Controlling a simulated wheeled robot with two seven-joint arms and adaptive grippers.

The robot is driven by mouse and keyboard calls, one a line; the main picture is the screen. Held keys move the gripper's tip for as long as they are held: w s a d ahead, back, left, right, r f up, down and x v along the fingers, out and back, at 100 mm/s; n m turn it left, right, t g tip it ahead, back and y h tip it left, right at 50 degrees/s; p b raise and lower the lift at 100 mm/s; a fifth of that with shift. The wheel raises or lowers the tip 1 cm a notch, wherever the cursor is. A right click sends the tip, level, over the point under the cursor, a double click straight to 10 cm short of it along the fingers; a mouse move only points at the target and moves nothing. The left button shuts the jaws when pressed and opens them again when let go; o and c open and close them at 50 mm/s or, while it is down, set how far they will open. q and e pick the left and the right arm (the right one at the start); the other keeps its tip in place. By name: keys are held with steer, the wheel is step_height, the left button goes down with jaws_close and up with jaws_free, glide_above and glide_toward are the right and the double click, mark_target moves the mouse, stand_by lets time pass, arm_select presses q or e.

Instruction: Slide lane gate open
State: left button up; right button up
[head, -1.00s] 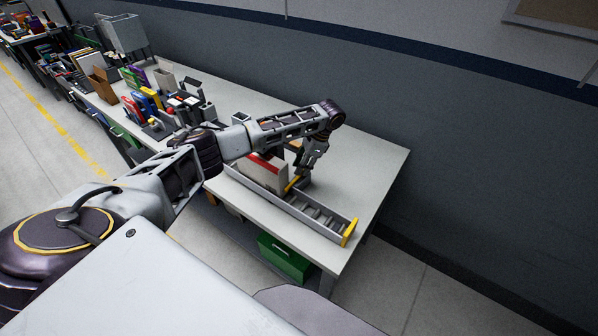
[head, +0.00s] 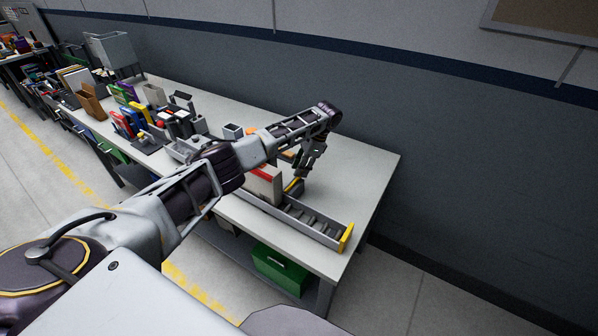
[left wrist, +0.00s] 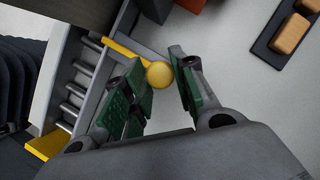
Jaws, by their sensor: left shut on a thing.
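The lane is a grey roller track (head: 318,222) along the front of the table, with a yellow end stop (head: 346,237). The yellow gate (head: 293,186) crosses the lane in front of a white carton with a red stripe (head: 262,185). In the left wrist view the gate bar (left wrist: 124,49) ends in a round yellow knob (left wrist: 159,75). The rollers between gate and end stop are bare. My right gripper is not in view.
A dark tray with orange blocks (left wrist: 288,35) lies on the table near the gripper. Several bins and books (head: 140,115) crowd the table's left part. The right end of the table (head: 365,185) is clear. A green box (head: 279,268) is below.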

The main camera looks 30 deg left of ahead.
arm_select(q)
steer(key=shift+w+r, duration=0.2)
steer(key=shift+w, duration=0.1)
steer(key=o, duration=0.7)
steer(key=shift+w, duration=0.1)
steer(key=shift+c, duration=0.2)
steer(key=o, duration=0.4)
steer(key=shift+f, duration=0.15)
steer(key=shift+d, duration=0.1)
steer(key=v, duration=1.2)
steer(key=shift+f, duration=0.1)
stand_by(4.8)
